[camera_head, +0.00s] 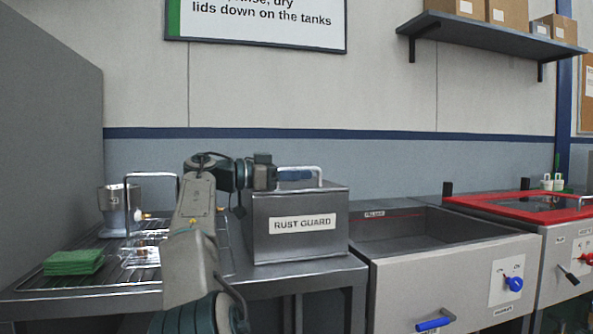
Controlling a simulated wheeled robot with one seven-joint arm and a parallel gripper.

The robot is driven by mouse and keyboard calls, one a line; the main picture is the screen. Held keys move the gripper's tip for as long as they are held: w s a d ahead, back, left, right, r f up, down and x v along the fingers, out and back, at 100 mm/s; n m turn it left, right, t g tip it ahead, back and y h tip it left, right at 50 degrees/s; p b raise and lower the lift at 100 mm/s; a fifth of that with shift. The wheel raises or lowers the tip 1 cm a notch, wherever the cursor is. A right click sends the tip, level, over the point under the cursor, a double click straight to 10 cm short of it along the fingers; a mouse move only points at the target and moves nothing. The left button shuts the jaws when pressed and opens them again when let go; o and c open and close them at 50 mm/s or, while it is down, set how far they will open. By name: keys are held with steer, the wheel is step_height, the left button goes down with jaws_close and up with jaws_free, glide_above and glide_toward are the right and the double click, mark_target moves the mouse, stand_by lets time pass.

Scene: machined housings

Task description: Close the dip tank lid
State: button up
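A grey metal tank labelled RUST GUARD (300,232) stands on the steel bench, and I take it to be the dip tank. A pale bar handle (305,169) shows at its top. I cannot tell from this view whether its lid is fully down. My gripper (277,176) is at the tank's top left, close to the left end of the handle.
An open sink-like tank (420,240) adjoins at right, then a red-framed unit (520,206). A shelf with boxes (490,30) hangs above.

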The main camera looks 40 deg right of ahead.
steer(key=shift+o, duration=0.2)
steer(key=shift+w+a+r, duration=0.1)
steer(key=shift+a+r, duration=0.05)
steer(key=shift+a, duration=0.05)
steer(key=shift+w+a, duration=0.15)
steer(key=shift+a, duration=0.1)
steer(key=p+v, duration=0.4)
steer(key=v, duration=0.9)
